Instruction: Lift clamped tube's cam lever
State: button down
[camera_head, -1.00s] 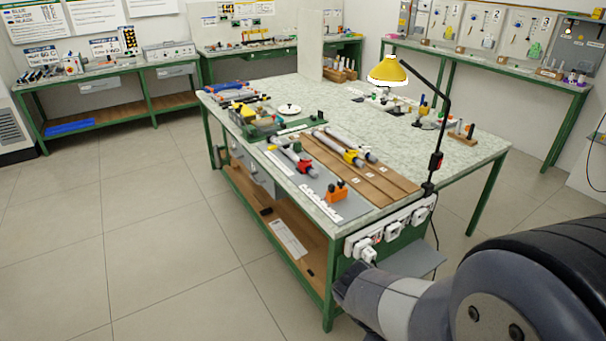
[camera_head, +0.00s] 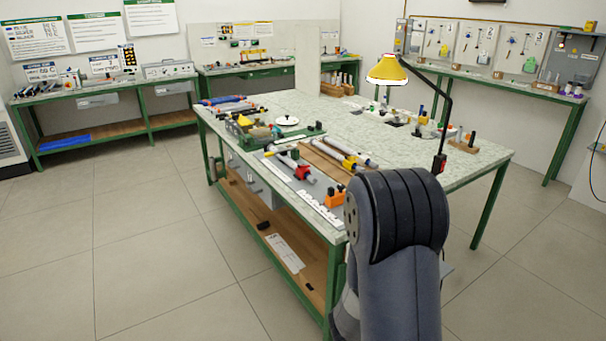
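A grey tube with a red piece (camera_head: 303,172) at its near end lies on the grey board near the front left of the central bench. Another grey tube with a yellow piece (camera_head: 350,162) lies to its right on the brown boards. A green fixture with a yellow part (camera_head: 245,121) stands farther back along the left edge. I cannot make out the cam lever or which tube is clamped at this size. My gripper is not in view; only my dark arm shows at the lower right, covering the bench's near corner.
The central bench (camera_head: 420,148) has a yellow lamp (camera_head: 387,70) on its right side. An orange block (camera_head: 334,194) sits near the front edge. Other benches line the walls. The floor (camera_head: 150,240) to the left is clear.

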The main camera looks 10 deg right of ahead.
aim_at(300, 172)
jog(key=i+j, duration=0.2)
jog(key=i, duration=0.4)
jog(key=i+j+u, duration=0.1)
jog(key=i, duration=0.5)
jog(key=i+j, duration=0.3)
jog(key=i, duration=0.3)
jog(key=i+j, duration=0.15)
jog(key=i, duration=0.45)
jog(key=u, duration=0.05)
